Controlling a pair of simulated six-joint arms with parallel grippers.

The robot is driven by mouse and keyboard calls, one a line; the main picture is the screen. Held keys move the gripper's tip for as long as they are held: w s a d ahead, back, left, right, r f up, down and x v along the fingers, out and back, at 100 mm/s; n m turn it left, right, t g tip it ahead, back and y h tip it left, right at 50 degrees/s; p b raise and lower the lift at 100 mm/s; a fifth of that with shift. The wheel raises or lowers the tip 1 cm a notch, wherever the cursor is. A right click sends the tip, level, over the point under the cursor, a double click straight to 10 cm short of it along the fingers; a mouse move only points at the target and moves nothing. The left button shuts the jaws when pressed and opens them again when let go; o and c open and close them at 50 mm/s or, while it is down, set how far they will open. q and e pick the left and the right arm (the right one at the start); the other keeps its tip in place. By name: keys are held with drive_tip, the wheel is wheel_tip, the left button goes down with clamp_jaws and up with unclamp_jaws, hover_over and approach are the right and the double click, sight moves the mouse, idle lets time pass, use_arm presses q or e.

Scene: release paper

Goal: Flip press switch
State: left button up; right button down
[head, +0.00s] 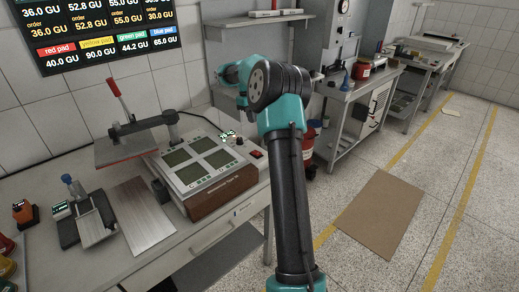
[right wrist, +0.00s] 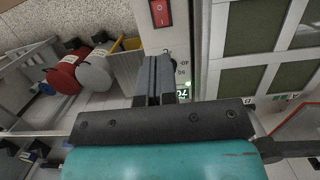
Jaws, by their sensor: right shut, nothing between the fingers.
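The red press switch (head: 257,154) sits on a small light plate at the right end of the bench, beside the press panel. In the right wrist view the red rocker switch (right wrist: 161,12) is at the top edge, just beyond my fingertips and apart from them. My right gripper (right wrist: 155,62) is shut and empty, with its fingers pointing toward the switch. In the head view my right gripper (head: 243,108) is small and partly hidden by my teal wrist, above the bench near the switch. My left gripper is not in view.
The panel with four dark green windows (head: 202,160) stands left of the switch. A press with a red-handled lever (head: 120,100) stands further left. A small lit green display (right wrist: 183,93) is beside my fingers. Red and grey containers (right wrist: 62,78) show at left in the wrist view.

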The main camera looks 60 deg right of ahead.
sight(257, 153)
drive_tip(key=shift+f, duration=0.1)
drive_tip(key=f, duration=0.4)
drive_tip(key=s+f, duration=0.1)
drive_tip(key=f, duration=0.4)
drive_tip(key=s+f, duration=0.1)
drive_tip(key=f, duration=0.3)
drive_tip(key=shift+s+a+f, duration=0.25)
drive_tip(key=shift+a+f, duration=0.1)
drive_tip(key=shift+a, duration=0.05)
